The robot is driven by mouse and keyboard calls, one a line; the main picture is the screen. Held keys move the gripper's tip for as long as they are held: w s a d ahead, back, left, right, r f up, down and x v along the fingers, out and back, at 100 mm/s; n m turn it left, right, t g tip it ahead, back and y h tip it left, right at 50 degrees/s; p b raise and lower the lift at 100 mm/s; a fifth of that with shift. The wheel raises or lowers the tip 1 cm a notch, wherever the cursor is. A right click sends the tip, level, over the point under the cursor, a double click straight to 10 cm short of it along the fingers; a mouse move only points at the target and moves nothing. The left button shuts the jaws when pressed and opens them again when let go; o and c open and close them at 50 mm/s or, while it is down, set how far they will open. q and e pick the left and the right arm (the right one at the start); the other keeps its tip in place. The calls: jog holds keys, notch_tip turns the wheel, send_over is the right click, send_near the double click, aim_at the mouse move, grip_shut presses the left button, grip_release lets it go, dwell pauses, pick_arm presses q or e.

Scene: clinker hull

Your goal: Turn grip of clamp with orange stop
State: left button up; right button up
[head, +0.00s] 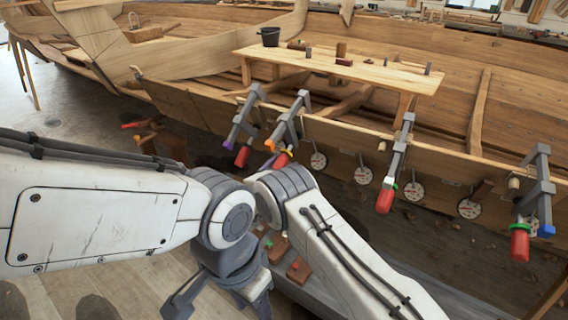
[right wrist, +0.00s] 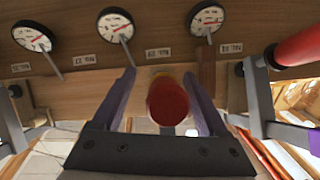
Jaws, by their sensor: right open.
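The clamp with the orange stop (head: 269,144) hangs on the hull's upper edge, second from the left in the near row. Its red grip (head: 282,159) points down towards me and is partly hidden by my arm in the head view. In the right wrist view the red grip (right wrist: 167,101) shows end-on between the fingers of my right gripper (right wrist: 160,78). That gripper is open, with a gap on each side of the grip. In the head view it is mostly hidden behind my arm. My left gripper (head: 220,300) hangs low, fingers spread, empty.
A clamp with a purple stop (head: 229,143) and red grip (head: 242,156) stands close on the left. Round gauges (head: 318,160) line the planking. A plank bench (head: 350,68) stands behind.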

jog(key=shift+a, duration=0.4)
grip_shut()
jog(key=shift+d, duration=0.15)
jog(key=shift+f, duration=0.1)
jog(key=shift+m+t+y+b, duration=0.3)
jog(key=shift+m+y+b, duration=0.1)
jog(key=shift+b, duration=0.15)
jog(key=m+b, duration=0.1)
jog(key=y+b, duration=0.1)
jog(key=b, duration=0.1)
jog(key=shift+w+a+m+t, duration=0.1)
jog(key=shift+a+m+t, duration=0.15)
jog(key=shift+m+t, duration=0.15)
jog(key=shift+m+t+y+b, duration=0.3)
jog(key=shift+m+y+b, duration=0.15)
jog(key=shift+b, duration=0.25)
